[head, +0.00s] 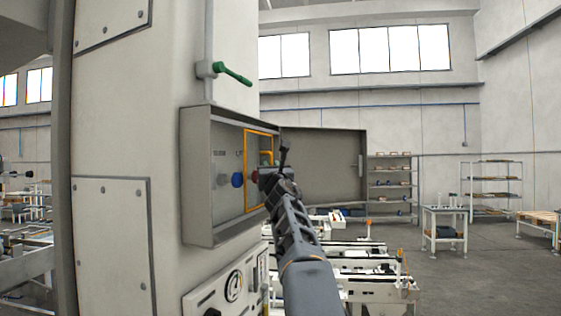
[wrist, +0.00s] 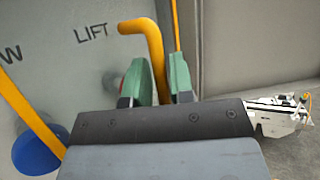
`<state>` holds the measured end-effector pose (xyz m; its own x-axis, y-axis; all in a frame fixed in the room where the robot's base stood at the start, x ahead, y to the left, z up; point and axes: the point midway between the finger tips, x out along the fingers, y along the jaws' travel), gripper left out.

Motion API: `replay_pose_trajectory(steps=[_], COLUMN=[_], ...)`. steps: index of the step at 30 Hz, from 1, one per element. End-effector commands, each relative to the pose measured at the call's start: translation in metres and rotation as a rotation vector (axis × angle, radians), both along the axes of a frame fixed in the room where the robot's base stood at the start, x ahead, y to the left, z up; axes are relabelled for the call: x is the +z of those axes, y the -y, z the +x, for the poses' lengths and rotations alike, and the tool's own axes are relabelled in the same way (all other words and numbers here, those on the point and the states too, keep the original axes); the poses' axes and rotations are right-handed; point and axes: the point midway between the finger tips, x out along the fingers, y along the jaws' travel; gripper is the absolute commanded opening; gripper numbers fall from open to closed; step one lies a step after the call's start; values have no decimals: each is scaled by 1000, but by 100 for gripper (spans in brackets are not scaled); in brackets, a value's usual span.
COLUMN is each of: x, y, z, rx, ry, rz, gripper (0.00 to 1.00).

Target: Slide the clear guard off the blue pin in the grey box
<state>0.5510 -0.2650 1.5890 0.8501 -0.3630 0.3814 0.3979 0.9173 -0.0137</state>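The grey box (head: 212,226) is open on the machine column. The clear guard (head: 247,198) has an orange frame and a bent orange handle, which also shows in the wrist view (wrist: 155,45). The blue pin (head: 237,180) appears just left of the guard's left edge, outside the frame in the head view. It is also at the lower left of the wrist view (wrist: 32,155), partly behind the orange bar. Any contact low on the handle is hidden.
A red pin (head: 254,175) sits behind the guard, near the LIFT label. A grey knob (head: 222,180) is left of the blue pin. The box door (head: 325,168) stands open to the right. A green lever (head: 235,74) sticks out above the box.

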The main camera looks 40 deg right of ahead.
Motion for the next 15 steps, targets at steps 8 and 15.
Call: replay_pose_trajectory(steps=[8,15], x=[0,0], y=[0,0], z=[0,0], rx=[0,0], ry=[0,0], rz=[0,0], gripper=[6,0])
